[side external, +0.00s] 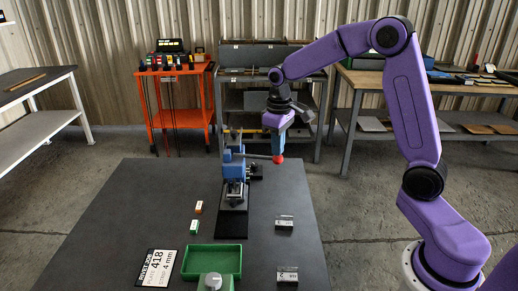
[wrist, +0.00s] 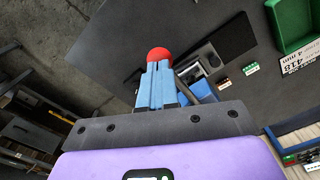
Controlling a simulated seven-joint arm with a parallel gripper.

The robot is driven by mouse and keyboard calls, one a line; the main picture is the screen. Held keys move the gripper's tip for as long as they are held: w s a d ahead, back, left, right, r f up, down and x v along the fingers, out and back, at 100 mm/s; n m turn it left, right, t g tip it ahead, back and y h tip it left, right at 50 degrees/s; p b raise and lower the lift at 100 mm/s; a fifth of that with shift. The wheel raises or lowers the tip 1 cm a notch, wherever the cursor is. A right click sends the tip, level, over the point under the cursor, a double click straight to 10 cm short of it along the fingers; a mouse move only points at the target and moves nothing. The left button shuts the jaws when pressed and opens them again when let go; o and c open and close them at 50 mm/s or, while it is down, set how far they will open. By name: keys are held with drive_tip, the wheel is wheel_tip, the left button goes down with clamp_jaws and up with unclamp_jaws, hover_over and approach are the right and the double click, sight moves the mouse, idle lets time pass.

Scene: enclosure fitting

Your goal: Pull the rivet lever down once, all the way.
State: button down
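The blue rivet press (side external: 235,168) stands on a black base on the dark table. Its grey lever (side external: 258,156) sticks out to the right, about level, and ends in a red ball knob (side external: 278,159). My gripper (side external: 278,150) points down right over the knob. In the wrist view its blue fingers (wrist: 155,80) lie side by side, shut, with the knob (wrist: 158,54) just beyond their tips. The tips look to be at or touching the knob; contact is not clear. The press is partly hidden behind the fingers in the wrist view.
A green tray (side external: 212,262), a placard (side external: 157,268), small orange and green blocks (side external: 197,216) and two small labelled items (side external: 285,223) are on the table. An orange cart (side external: 178,100) and grey shelves stand behind. The table right of the press is mostly clear.

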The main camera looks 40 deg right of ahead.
wheel_tip(320, 180, up, 8)
idle(1.4)
drive_tip(key=s+a+n, duration=0.2)
drive_tip(key=s+a, duration=0.4)
drive_tip(key=s, duration=0.1)
drive_tip(key=s+a+f+n, duration=0.1)
drive_tip(key=s+f+n, duration=0.2)
drive_tip(key=s, duration=0.9)
drive_tip(key=s+a+f+n, duration=0.1)
drive_tip(key=s+f+n, duration=0.3)
drive_tip(key=s, duration=0.8)
drive_tip(key=shift+s+n, duration=0.15)
drive_tip(key=shift+n, duration=0.15)
